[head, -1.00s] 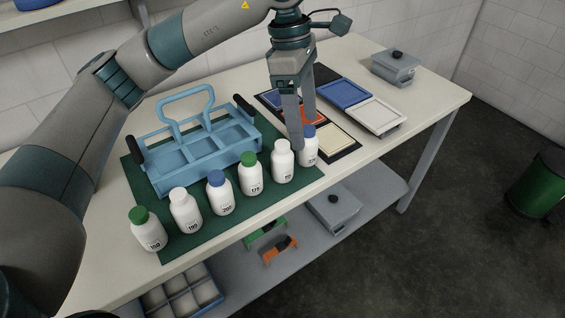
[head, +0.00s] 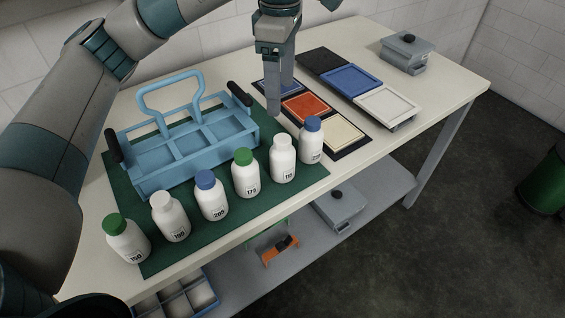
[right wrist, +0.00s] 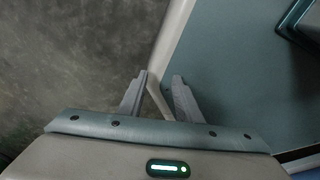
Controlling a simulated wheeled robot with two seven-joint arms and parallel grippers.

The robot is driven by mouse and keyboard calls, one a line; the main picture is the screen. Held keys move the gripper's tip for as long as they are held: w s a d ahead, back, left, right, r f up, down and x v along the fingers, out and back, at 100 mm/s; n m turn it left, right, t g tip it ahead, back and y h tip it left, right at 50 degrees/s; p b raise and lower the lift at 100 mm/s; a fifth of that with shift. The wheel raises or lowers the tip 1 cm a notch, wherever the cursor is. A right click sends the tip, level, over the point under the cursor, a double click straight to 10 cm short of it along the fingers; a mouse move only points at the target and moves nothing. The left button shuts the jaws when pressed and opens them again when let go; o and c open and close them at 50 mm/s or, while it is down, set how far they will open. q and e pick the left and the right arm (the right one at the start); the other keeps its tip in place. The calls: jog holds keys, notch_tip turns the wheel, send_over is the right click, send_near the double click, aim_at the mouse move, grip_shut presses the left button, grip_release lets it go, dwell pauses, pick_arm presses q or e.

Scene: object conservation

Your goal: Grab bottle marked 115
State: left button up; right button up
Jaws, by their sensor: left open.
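Several white bottles stand upright in a row on the green mat (head: 125,200). The white-capped bottle (head: 283,160), second from the right, has a label that looks like 110 or 115; the last digit is too small to tell. To its right is a blue-capped bottle (head: 311,143) whose number I cannot read. My left gripper (head: 280,100) is open and empty, pointing down above and behind these two bottles, beside the tray's right end. My right gripper (right wrist: 160,78) shows in the right wrist view with fingers apart and nothing between them.
The other bottles look marked 175 (head: 246,175), 205 (head: 211,197), 190 (head: 170,218) and 150 (head: 127,240). A blue handled tray (head: 150,185) stands behind them. Coloured panels (head: 306,106) and a grey lidded box (head: 406,54) lie to the right.

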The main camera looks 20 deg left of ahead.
aim_at(282, 138)
pick_arm(q)
notch_tip(282, 138, down, 11)
jog(key=p, duration=0.4)
jog(key=shift+f, duration=0.55)
jog(key=shift+s+d+f+p, duration=0.1)
jog(key=shift+f+p, duration=0.6)
jog(key=shift+p, duration=0.2)
notch_tip(282, 138, down, 3)
jog(key=shift+d+r+p, duration=0.1)
jog(key=shift+p, duration=0.7)
jog(key=shift+f, duration=0.5)
